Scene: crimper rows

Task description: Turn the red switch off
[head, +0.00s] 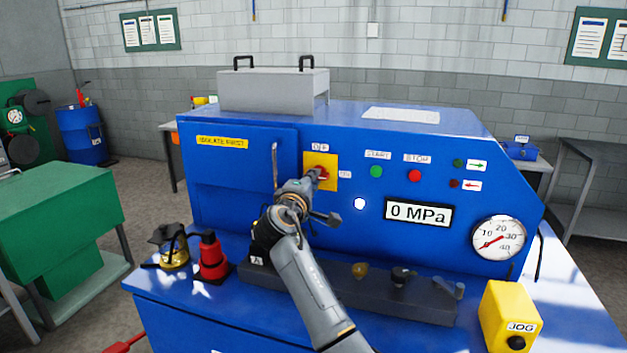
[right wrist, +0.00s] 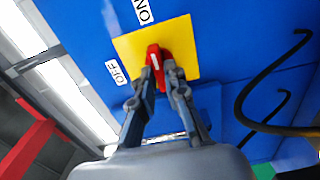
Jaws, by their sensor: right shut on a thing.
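The red switch (head: 321,173) sits on a yellow plate (head: 331,184) on the front of the blue machine. In the head view OFF is labelled above the plate and ON to its right. My right gripper (head: 314,178) is at the switch and partly covers it. In the right wrist view, the fingers of my right gripper (right wrist: 167,82) are shut on the red handle (right wrist: 154,55), one on each side. The handle points roughly toward the ON label (right wrist: 143,10), with the OFF label (right wrist: 116,72) off to the left. My left gripper is not in view.
A green START button (head: 376,171), a red STOP button (head: 414,175) and a display reading 0 MPa (head: 418,213) are right of the switch. A lever handle (head: 275,165) stands close left. A red bottle-like tool (head: 211,258) and a yellow JOG box (head: 511,316) stand on the ledge.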

